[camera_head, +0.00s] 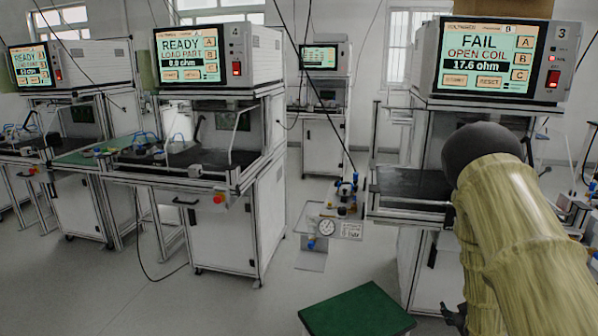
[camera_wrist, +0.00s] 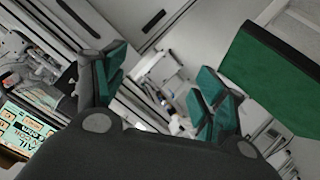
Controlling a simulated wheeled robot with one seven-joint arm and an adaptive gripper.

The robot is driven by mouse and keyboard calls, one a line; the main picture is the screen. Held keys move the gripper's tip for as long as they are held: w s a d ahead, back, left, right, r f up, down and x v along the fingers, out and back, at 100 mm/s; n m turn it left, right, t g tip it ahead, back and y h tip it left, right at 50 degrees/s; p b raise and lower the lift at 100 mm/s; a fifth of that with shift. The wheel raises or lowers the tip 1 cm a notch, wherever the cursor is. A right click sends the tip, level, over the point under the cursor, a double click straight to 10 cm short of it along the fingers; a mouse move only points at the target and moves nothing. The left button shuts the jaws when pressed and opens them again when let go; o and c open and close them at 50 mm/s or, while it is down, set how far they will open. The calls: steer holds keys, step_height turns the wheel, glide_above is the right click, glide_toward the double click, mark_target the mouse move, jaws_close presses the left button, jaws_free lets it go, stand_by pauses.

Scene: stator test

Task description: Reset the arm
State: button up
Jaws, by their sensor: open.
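My arm, in a yellowish cover with a dark round joint, fills the right side of the head view in front of test station 3. My gripper (camera_wrist: 158,88) is open in the wrist view, its two green-padded fingers spread apart with nothing held between them. In the head view only a small dark part of it shows low at the right, beside the arm. Test station 3's screen (camera_head: 490,57) reads FAIL, OPEN COIL, 17.6 ohm, with a red light lit. This screen also shows, tilted, at the lower left of the wrist view (camera_wrist: 28,128).
A green-topped surface (camera_head: 358,312) lies at the bottom centre, also at the wrist view's upper right (camera_wrist: 268,75). Test station 4 (camera_head: 188,57) reads READY, LOAD PART. A gauge fixture (camera_head: 327,228) stands between stations. Grey floor (camera_head: 250,305) is clear at front left.

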steer(key=s+a+f+m+g+y+p, duration=0.1)
steer(key=s+a+f+g+p, duration=0.1)
steer(key=s+a+f, duration=0.4)
steer(key=s+a+f+m+g+p, duration=0.1)
steer(key=s+a+f+g, duration=0.25)
steer(key=s, duration=0.55)
steer(key=s+a+f+g+y+p, duration=0.1)
steer(key=s+a+f+g+p, duration=0.1)
steer(key=s+a+f, duration=0.4)
steer(key=s+a+r+g+y+p, duration=0.1)
steer(key=s+a, duration=0.4)
steer(key=s, duration=0.7)
steer(key=s+a+r+m+g+y+p, duration=0.1)
steer(key=s+a+g, duration=0.3)
steer(key=s, duration=0.9)
steer(key=shift+s+a+m+g+p, duration=0.2)
steer(key=shift+a+m+g+p, duration=0.25)
steer(key=shift+a, duration=0.55)
